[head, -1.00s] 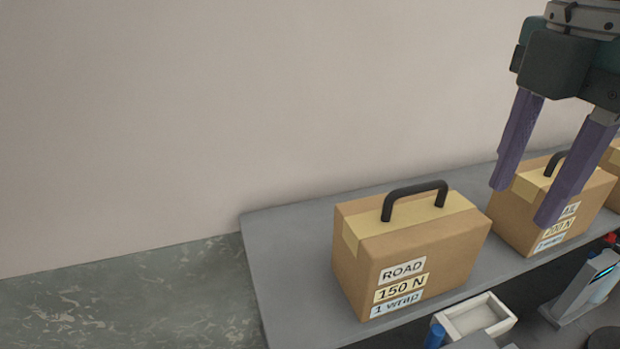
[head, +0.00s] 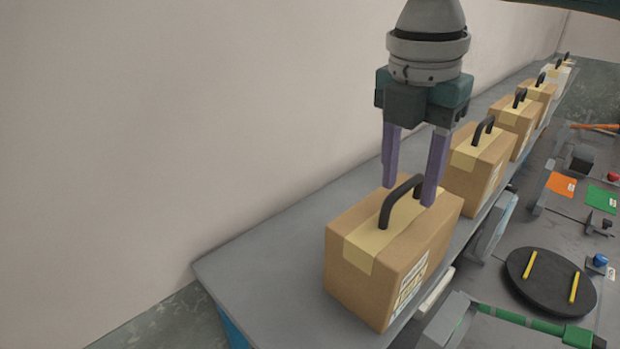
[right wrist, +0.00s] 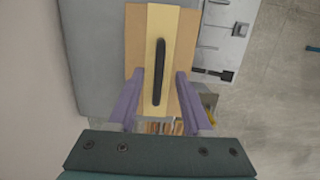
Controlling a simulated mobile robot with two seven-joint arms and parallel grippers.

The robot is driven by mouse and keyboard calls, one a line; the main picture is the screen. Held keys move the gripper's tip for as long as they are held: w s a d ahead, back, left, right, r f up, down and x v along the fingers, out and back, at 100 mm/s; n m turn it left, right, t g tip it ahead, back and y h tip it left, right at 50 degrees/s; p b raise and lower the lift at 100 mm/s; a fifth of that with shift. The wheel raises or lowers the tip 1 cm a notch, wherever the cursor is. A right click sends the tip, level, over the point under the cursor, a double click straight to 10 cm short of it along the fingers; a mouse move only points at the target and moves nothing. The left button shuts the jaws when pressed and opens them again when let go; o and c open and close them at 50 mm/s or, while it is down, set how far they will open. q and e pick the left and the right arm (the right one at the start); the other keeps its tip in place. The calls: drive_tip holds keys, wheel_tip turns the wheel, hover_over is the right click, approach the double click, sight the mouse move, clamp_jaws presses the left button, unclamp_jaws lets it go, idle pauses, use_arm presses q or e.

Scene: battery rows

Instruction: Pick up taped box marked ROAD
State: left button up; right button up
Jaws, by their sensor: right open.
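The taped box marked ROAD (head: 345,289) is a brown carton with a yellow tape strip and a black handle (head: 399,199) on top. It stands upright at the near end of the grey shelf; its labels face right and are too oblique to read now. My right gripper (head: 409,194) points down over it, its two purple fingers apart at handle height, with the handle between them in the head view. In the right wrist view the box (right wrist: 134,62) lies ahead of the open fingers (right wrist: 160,88), the handle running lengthwise along the middle. My left gripper is out of view.
The grey shelf (head: 262,263) carries a row of similar handled boxes, the nearest one (head: 470,186) just behind. A wall runs along the left. At right, a dark work surface holds a round black plate (head: 549,284) with yellow bars and coloured cards.

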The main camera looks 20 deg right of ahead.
drive_tip(key=shift+f, duration=0.9)
drive_tip(key=shift+w, duration=0.1)
drive_tip(key=shift+c, duration=0.4)
clamp_jaws()
drive_tip(key=shift+r, duration=0.15)
